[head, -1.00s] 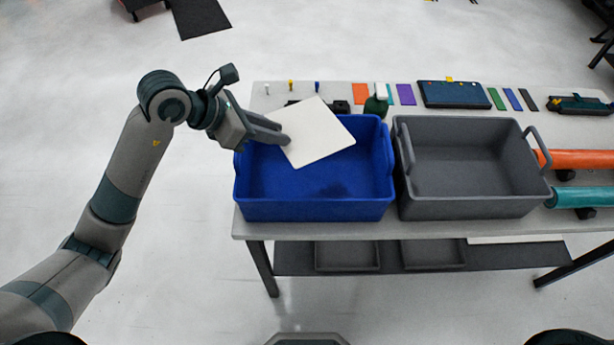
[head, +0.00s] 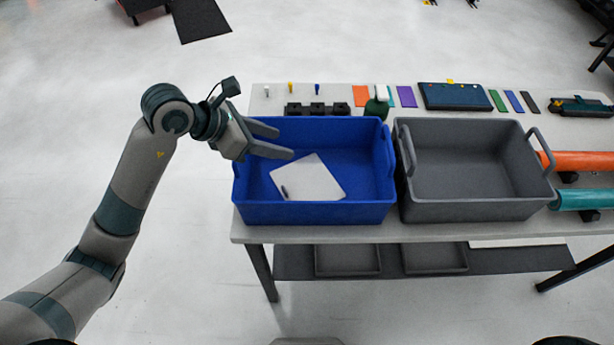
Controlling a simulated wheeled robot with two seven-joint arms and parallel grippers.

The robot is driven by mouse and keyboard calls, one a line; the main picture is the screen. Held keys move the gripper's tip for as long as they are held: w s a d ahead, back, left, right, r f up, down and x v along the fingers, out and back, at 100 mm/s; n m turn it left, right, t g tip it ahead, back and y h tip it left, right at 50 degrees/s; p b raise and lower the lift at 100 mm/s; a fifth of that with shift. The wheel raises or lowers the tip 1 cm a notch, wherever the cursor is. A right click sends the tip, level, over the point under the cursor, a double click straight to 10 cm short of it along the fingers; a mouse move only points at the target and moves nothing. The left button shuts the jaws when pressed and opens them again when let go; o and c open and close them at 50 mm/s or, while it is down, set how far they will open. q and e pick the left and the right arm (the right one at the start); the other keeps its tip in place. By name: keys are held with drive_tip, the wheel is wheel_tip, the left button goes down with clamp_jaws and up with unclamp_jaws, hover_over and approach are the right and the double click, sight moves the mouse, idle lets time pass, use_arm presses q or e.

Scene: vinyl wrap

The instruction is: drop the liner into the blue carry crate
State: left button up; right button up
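The liner, a white square sheet (head: 310,178), lies inside the blue carry crate (head: 315,213), towards its front left. A small dark mark or object shows at its left edge; I cannot tell which. My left gripper (head: 286,142) is open and empty above the left part of the blue crate, apart from the sheet. Its two fingers point right and are spread. My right gripper is not in view.
An empty grey crate (head: 470,210) stands right of the blue one. Behind them are a green bottle (head: 376,108), colour swatches (head: 406,96) and a dark blue case (head: 455,95). Orange (head: 580,160) and teal (head: 585,199) rolls lie at the right.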

use_arm(q)
drive_tip(key=b+v, duration=0.4)
drive_tip(key=v, duration=1.3)
drive_tip(key=shift+a, duration=0.2)
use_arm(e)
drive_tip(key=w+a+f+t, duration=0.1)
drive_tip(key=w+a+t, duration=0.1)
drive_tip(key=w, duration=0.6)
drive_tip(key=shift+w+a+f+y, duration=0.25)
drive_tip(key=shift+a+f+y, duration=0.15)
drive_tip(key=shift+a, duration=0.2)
